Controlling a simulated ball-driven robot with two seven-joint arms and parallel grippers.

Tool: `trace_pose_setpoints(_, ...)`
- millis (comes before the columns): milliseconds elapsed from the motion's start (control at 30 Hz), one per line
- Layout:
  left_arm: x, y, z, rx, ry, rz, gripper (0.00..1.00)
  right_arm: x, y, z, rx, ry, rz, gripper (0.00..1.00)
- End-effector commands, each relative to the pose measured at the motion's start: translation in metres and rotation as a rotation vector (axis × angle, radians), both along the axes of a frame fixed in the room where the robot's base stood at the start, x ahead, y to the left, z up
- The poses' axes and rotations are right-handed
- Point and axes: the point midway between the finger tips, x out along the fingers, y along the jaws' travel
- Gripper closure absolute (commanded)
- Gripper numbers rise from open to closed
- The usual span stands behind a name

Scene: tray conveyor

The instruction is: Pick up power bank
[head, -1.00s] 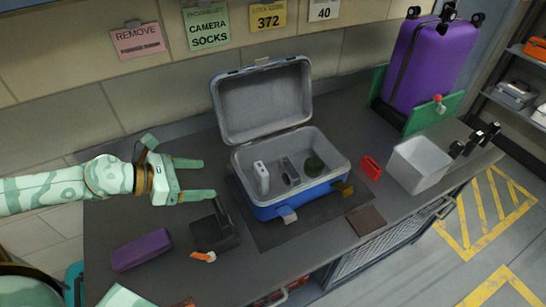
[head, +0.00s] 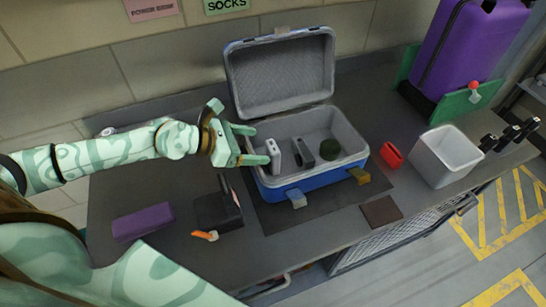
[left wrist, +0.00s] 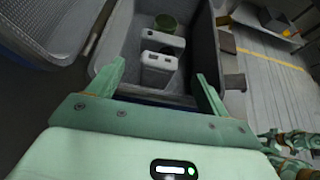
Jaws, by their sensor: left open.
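A white block with two port-like slots, which looks like the power bank (head: 273,154), stands upright at the left inside the open blue case (head: 318,183). It also shows in the left wrist view (left wrist: 158,63), ahead of my fingers. My left gripper (head: 259,145) is open and empty at the case's left side, its fingertips close to the white block. I cannot tell whether they touch it. In the left wrist view the two fingers (left wrist: 162,85) are spread wide, with the block between their lines.
A grey block (head: 303,151) and a dark green round item (head: 330,149) share the case. The raised lid (head: 280,75) stands behind. A red item (head: 391,155) and white bin (head: 446,156) are right; a purple case (head: 143,222) and black box (head: 218,210) are left.

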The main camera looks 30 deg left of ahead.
Motion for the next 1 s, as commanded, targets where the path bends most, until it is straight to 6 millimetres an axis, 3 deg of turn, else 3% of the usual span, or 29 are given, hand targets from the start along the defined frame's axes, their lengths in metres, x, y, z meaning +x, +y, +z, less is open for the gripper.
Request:
trace_pose_setpoints(467,0.038,-0.034,-0.03,0.0,0.0,-0.001,0.21,-0.002,-0.001,-0.014,-0.002,0.006,-0.001,0.64)
trace_pose_setpoints(733,0.041,-0.037,-0.032,0.003,0.001,-0.002,0.21,-0.001,-0.004,-0.013,-0.005,0.006,0.0,0.64)
trace_pose_setpoints(767,0.041,-0.037,-0.032,0.003,0.001,-0.002,0.24,-0.001,-0.004,-0.013,-0.005,0.006,0.0,0.64)
trace_pose_setpoints(933,0.041,-0.037,-0.032,0.003,0.0,-0.001,0.72,-0.001,-0.004,-0.013,-0.005,0.006,0.0,0.64)
trace_pose_setpoints(1000,0.041,-0.037,-0.031,0.002,0.0,-0.001,0.75,-0.001,-0.004,-0.014,-0.005,0.006,0.0,0.64)
